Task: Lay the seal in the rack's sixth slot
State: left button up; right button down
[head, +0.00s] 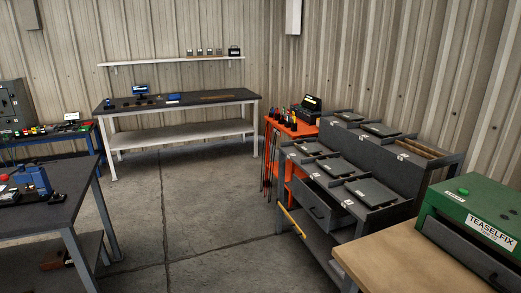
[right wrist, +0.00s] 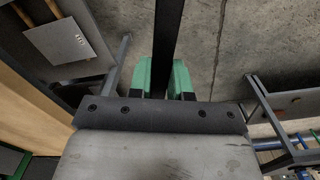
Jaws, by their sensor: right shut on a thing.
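My right gripper (right wrist: 168,82) shows in the right wrist view with green fingertips, shut on a long straight black strip, which looks like the seal (right wrist: 168,35). The strip runs from between the fingers up out of the picture, above the concrete floor. The grey rack (head: 375,160) stands at the right in the head view, with a lower front row and a raised back row of slots. Most slots hold flat grey plates; the back row's right-hand slot (head: 420,146) shows brownish contents. Slot numbers are too small to read. Neither gripper shows in the head view.
A green TEASELFIX machine (head: 480,225) sits on a wooden bench (head: 385,255) at the near right. An orange tool cart (head: 285,128) stands beyond the rack. A dark workbench (head: 45,200) is at the left. The floor (head: 200,220) between is clear.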

aim_at(422, 148)
jog(key=i+u, duration=0.35)
jog(key=i, duration=1.55)
jog(key=i+l+z, duration=0.1)
jog(key=i+z, duration=0.3)
jog(key=i+j+z, duration=0.15)
jog(key=i+z, duration=0.25)
jog(key=i, duration=0.25)
jog(key=i+j+z, duration=0.25)
jog(key=i+z, duration=0.45)
jog(key=i, duration=0.15)
jog(key=i+z, duration=0.35)
jog(key=i+l, duration=0.05)
jog(key=i, duration=0.05)
